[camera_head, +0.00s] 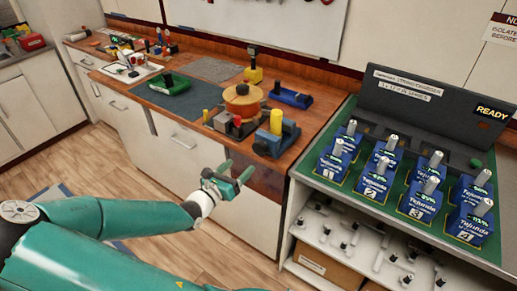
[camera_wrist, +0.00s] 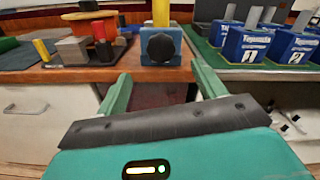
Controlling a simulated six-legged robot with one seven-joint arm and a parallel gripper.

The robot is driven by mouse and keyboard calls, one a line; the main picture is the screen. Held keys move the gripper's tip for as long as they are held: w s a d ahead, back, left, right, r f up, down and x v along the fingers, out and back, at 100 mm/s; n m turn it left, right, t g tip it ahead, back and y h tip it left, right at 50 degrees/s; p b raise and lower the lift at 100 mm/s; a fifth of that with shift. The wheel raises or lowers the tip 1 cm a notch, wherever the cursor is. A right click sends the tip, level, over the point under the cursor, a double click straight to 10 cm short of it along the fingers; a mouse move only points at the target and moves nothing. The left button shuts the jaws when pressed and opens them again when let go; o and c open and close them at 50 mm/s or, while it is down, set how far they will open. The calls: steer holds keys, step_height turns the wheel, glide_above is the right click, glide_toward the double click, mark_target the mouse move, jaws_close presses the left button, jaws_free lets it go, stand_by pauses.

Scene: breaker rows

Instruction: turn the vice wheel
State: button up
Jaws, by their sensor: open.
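The vice (camera_head: 283,144) is a blue block at the front edge of the wooden workbench, with a yellow cylinder (camera_head: 276,121) upright in it. Its dark, lobed wheel (camera_wrist: 161,47) faces me in the wrist view, near the top centre. My gripper (camera_head: 238,171) is open and empty, in front of the bench and lower than the vice. In the wrist view my two green fingers (camera_wrist: 160,82) stand apart, left and right below the wheel, and do not touch it.
The wooden bench (camera_head: 206,100) holds a red-and-grey block, a round orange-brown object and several tools left of the vice. Right of it, a green-topped stand (camera_head: 345,192) carries several blue numbered blocks. Cabinet fronts (camera_head: 190,150) lie below the bench edge. The floor left of my arm is open.

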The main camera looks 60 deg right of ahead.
mark_target(257, 149)
steer(key=d, duration=0.3)
steer(key=s+d, duration=0.1)
steer(key=d, duration=0.3)
steer(key=s+d, duration=0.1)
steer(key=d, duration=0.3)
steer(key=shift+d, duration=0.25)
steer(key=shift+c, duration=0.4)
steer(key=c, duration=0.9)
